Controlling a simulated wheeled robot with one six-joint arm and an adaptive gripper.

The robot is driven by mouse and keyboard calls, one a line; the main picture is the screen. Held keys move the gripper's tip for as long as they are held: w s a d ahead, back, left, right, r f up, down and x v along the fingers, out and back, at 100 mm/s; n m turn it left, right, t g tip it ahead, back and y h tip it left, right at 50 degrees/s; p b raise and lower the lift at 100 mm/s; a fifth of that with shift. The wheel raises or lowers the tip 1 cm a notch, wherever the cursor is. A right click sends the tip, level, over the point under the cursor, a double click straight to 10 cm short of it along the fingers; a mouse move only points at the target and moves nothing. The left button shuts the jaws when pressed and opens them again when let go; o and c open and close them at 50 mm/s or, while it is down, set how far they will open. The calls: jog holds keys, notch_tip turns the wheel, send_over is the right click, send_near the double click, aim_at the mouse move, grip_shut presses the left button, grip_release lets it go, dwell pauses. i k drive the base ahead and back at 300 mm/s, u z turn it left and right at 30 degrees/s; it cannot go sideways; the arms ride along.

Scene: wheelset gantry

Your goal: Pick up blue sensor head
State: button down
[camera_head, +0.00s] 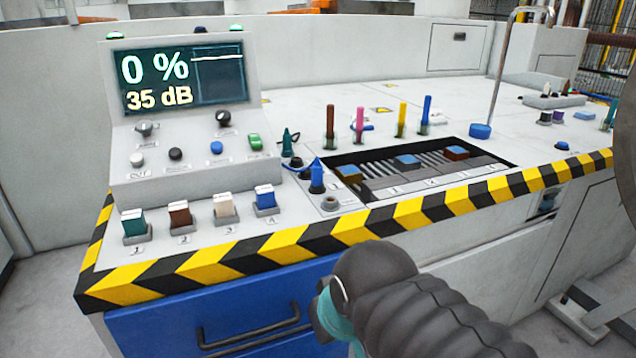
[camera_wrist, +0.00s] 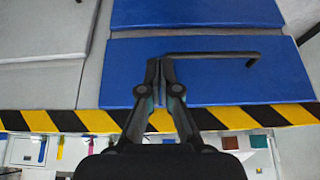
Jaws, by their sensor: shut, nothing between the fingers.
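A blue pointed piece (camera_head: 317,176) stands upright in a holder at the console's front, left of the recessed tray; it looks like the blue sensor head. A dark green piece of similar shape (camera_head: 289,143) stands just behind it. My gripper (camera_wrist: 159,65) is shut and empty in the wrist view, with the blue drawer front behind its fingers. In the head view my dark arm covers the lower middle, in front of the striped edge, and my fingertips are not clearly visible. The blue piece cannot be clearly made out in the wrist view.
A yellow-black striped edge (camera_head: 290,240) runs along the console's front. Brown, pink, yellow and blue upright sticks (camera_head: 400,118) stand behind the recessed tray (camera_head: 375,200) with coloured blocks. Coloured switches (camera_head: 223,207) and a display (camera_head: 185,77) are at left.

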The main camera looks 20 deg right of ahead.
aim_at(265, 200)
jog(key=z, duration=3)
jog(key=k, duration=1.4)
jog(key=u, duration=2.35)
